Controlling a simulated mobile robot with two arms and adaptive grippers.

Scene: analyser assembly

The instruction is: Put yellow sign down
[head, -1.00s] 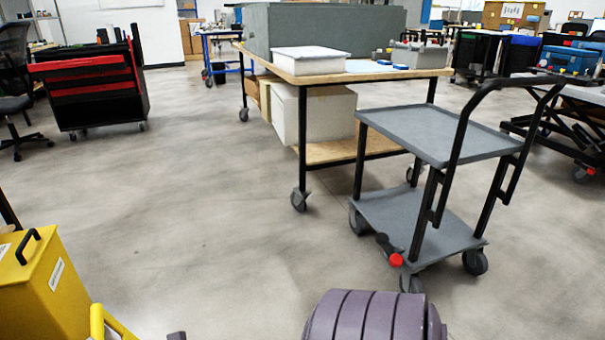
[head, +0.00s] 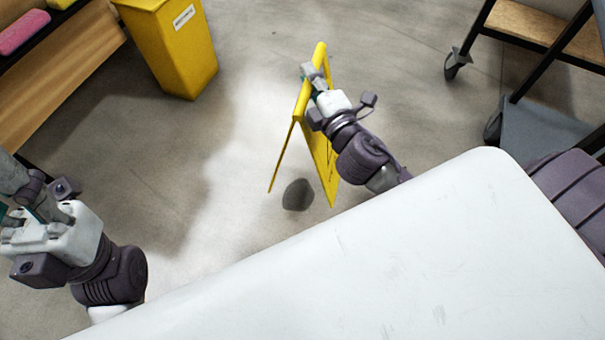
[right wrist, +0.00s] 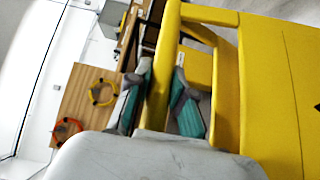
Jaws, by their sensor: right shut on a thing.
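The yellow sign (head: 318,150) hangs from my right gripper (head: 314,76) in the head view, its two panels spread apart at the bottom. The right gripper is shut on the sign's top handle bar. In the right wrist view, the gripper's green-padded fingers (right wrist: 160,100) lie on both sides of the yellow bar, and the sign's panel (right wrist: 275,90) fills the right side. I cannot tell whether the sign's lower edges touch the floor. My left gripper (head: 30,215) is at the left edge of the head view, away from the sign; its finger opening is unclear.
A dark patch (head: 297,195) is on the floor below the sign. A yellow bin (head: 172,45) stands behind, to the left. A wooden-sided bench (head: 65,80) is at upper left, a grey cart (head: 540,135) at right. Floor around the sign is mostly clear.

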